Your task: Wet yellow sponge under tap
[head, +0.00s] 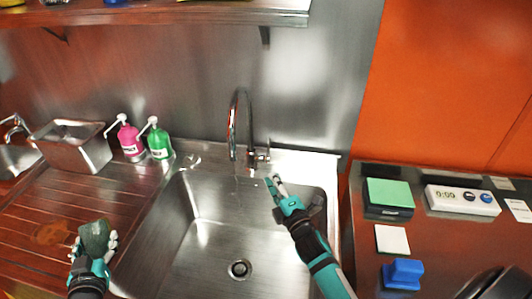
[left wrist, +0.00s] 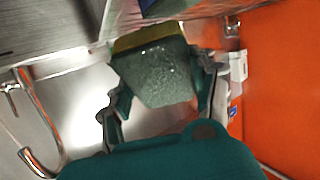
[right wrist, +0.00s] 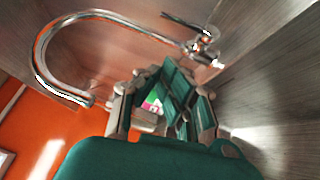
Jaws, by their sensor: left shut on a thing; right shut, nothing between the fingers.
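The sponge (head: 95,238) has a dark green scouring face; its yellow layer shows along the top edge in the left wrist view (left wrist: 148,39). My left gripper (head: 93,243) is shut on the sponge and holds it over the wooden-slatted drainboard, left of the basin. The chrome tap (head: 233,123) arches over the back of the steel sink (head: 215,225); I cannot tell clearly whether water runs. My right gripper (head: 273,184) is shut and empty, in front of and below the tap's lever base (head: 261,156). The right wrist view also shows the tap spout (right wrist: 42,60) and lever (right wrist: 188,24).
Pink (head: 130,141) and green (head: 158,142) pump bottles stand behind the drainboard, beside a steel bin (head: 75,150). Right of the sink, a counter holds a green-topped pad (head: 389,193), a white timer (head: 462,200) and a blue object (head: 403,273). The basin is empty around its drain (head: 239,269).

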